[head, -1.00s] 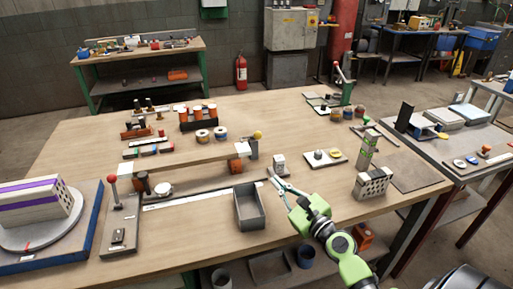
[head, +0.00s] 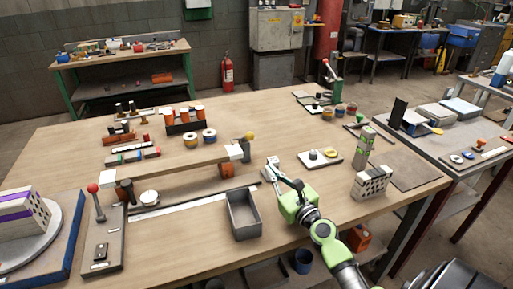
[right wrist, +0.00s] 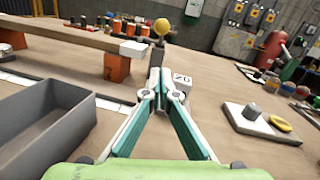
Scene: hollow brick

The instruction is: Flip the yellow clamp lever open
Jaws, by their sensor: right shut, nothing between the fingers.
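The yellow ball knob (head: 250,135) of the clamp lever stands on a grey upright at the right end of the long raised board. In the right wrist view the knob (right wrist: 162,27) is above and beyond my fingertips, with the upright partly hidden behind them. My right gripper (head: 274,170) is over the table, in front of the lever and apart from the knob. In the right wrist view its fingertips (right wrist: 158,84) meet, shut with nothing between them. My left gripper is out of view.
A small light block marked 20 (right wrist: 182,82) is close to the right fingertips. A grey open bin (head: 243,214) is left of the gripper. The raised board (head: 180,166) reaches left from the lever. A plate with a yellow disc (head: 320,160) lies to the right.

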